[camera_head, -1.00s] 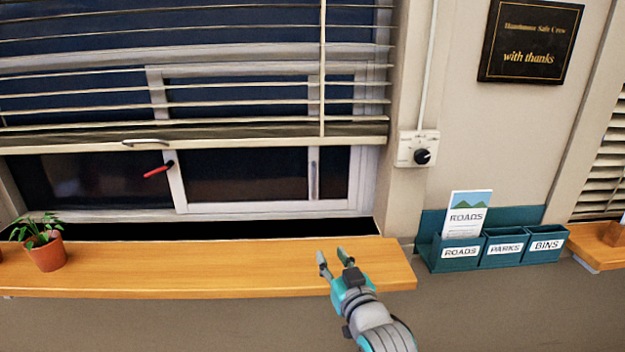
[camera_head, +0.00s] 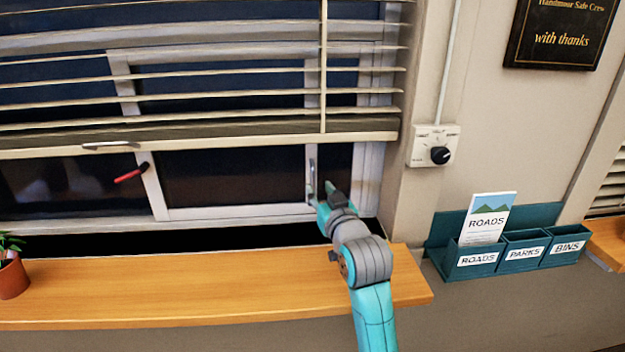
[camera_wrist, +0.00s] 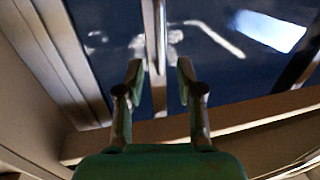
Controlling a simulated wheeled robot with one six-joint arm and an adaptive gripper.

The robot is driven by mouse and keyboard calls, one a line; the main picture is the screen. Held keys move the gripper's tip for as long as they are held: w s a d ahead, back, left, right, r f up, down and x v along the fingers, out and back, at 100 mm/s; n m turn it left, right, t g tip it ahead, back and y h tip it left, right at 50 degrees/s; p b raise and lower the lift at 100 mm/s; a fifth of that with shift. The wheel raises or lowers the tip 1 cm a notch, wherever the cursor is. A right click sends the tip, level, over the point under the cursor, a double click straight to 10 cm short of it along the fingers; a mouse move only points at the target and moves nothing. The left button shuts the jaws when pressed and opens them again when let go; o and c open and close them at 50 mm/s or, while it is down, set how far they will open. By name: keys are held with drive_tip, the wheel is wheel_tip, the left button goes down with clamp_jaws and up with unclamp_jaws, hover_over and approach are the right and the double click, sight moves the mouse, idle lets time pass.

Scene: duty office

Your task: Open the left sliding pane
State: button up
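The window shows below a partly raised blind. A pale-framed sliding pane (camera_head: 235,178) spans the middle, with dark glass to its left and a narrow dark strip to its right. A red handle (camera_head: 131,175) sticks out at the upright on the pane's left side. A slim grey upright handle (camera_head: 312,182) is on its right upright. My gripper (camera_head: 325,193) is in front of the lower part of that right upright. In the wrist view my gripper (camera_wrist: 160,72) is open, its fingers either side of a pale upright bar (camera_wrist: 157,40). Contact cannot be told.
The blind's bottom rail (camera_head: 220,140) hangs across the window above my gripper. A wooden sill (camera_head: 190,283) runs below, with a potted plant (camera_head: 12,272) at the left. A knob box (camera_head: 433,147) and teal leaflet holders (camera_head: 477,260) are at the right wall.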

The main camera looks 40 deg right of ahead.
sight(314, 181)
drive_tip(key=shift+x, duration=3.05)
clamp_jaws()
